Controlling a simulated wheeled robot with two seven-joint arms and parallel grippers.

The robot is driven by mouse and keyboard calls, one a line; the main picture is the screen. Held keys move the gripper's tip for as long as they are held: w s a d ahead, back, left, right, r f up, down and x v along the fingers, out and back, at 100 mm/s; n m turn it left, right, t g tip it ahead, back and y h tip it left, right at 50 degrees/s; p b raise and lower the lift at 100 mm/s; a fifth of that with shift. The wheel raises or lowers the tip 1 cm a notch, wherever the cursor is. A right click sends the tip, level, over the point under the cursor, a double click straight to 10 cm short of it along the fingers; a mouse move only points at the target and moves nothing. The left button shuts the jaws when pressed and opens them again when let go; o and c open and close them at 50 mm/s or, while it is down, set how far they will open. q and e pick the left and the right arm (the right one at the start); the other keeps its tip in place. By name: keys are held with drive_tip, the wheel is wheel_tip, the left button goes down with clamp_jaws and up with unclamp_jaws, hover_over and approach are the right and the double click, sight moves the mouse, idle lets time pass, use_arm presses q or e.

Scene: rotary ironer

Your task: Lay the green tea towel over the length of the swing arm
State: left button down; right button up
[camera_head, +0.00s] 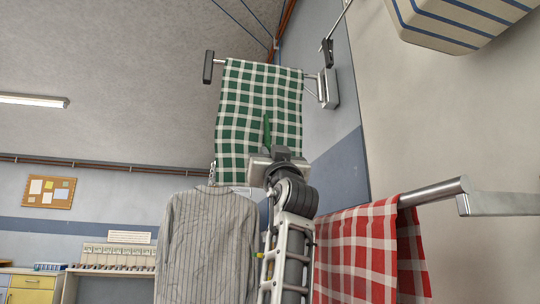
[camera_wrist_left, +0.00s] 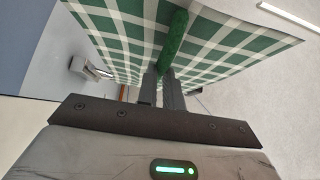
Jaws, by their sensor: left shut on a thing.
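The green and white checked tea towel (camera_head: 240,110) hangs at the swing arm (camera_head: 311,76), covering most of its length. The bar shows only at both ends, with a dark end cap (camera_head: 208,67) at the left and a grey wall mount (camera_head: 329,88) at the right. My left gripper (camera_head: 268,150) is in front of the towel's lower middle. In the left wrist view its fingers (camera_wrist_left: 161,88) are shut on a bunched green fold of the towel (camera_wrist_left: 172,45). The towel's far side is hidden. My right gripper is in neither view.
A red checked cloth (camera_head: 355,250) hangs over a metal rail (camera_head: 435,192) at the lower right. A grey striped shirt (camera_head: 205,245) stands at the lower left of the towel. A blue-striped padded object (camera_head: 455,22) is at the top right. Open room lies left of the towel.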

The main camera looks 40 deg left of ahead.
use_arm(q)
drive_tip(key=shift+f, duration=0.4)
drive_tip(key=c, duration=1.5)
unclamp_jaws()
